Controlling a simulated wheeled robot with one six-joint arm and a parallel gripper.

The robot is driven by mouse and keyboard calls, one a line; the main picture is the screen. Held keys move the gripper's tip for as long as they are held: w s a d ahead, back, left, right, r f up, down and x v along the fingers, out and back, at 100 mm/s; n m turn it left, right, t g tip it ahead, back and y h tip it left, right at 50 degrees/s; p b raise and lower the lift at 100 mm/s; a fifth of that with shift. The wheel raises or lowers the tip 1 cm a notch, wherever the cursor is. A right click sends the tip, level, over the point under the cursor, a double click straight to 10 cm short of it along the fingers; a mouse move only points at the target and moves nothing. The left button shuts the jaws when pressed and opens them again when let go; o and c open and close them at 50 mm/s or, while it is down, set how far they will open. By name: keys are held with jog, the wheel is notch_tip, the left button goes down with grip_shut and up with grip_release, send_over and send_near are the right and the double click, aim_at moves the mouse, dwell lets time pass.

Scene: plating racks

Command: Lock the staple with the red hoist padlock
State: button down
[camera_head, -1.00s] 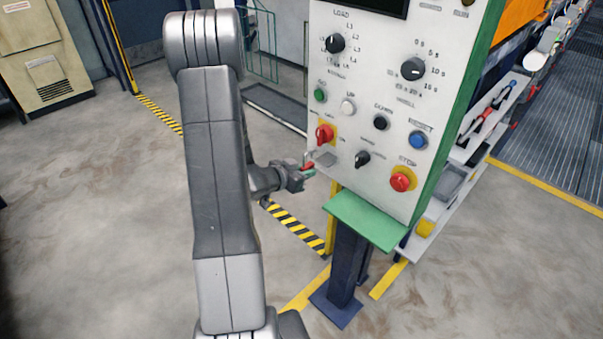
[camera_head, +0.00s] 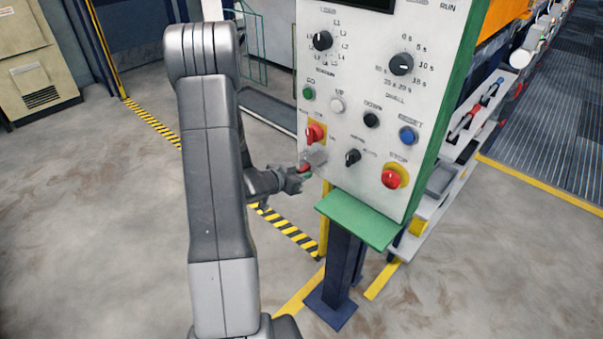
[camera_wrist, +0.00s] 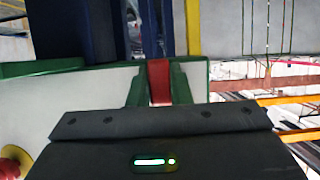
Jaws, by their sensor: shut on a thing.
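The red padlock (camera_head: 304,168) is at the front of the white control panel, below a red rotary handle (camera_head: 315,133) on a yellow plate. My gripper (camera_head: 302,173) is shut on it. In the wrist view the red padlock body (camera_wrist: 159,81) sits between my two green fingertips. A grey hasp-like plate (camera_head: 316,158) sticks out from the panel just beside the padlock. The staple itself is too small to make out, and I cannot tell whether the shackle is open or through it.
A green ledge (camera_head: 356,219) juts out below the panel. A red stop button (camera_head: 392,178) and several knobs sit to the right. A dark blue post (camera_head: 341,268) carries the panel. The floor to the left is open.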

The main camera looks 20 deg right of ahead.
jog(key=shift+s+d+b, duration=0.15)
jog(key=shift+s+d, duration=0.1)
jog(key=shift+s, duration=0.35)
jog(key=shift+s+d+b, duration=0.2)
jog(key=shift+s+d, duration=0.1)
jog(key=shift+s, duration=0.3)
jog(key=shift+s+d+b, duration=0.15)
jog(key=shift+s+d, duration=0.1)
jog(key=shift+s, duration=0.35)
jog(key=c, duration=2.1)
grip_release()
grip_shut()
jog(key=shift+r+p, duration=1.15)
jog(key=shift+r, duration=0.15)
jog(key=shift+f+b, duration=0.3)
jog(key=shift+f, duration=0.1)
jog(key=o, duration=0.8)
grip_release()
jog(key=shift+o, duration=0.2)
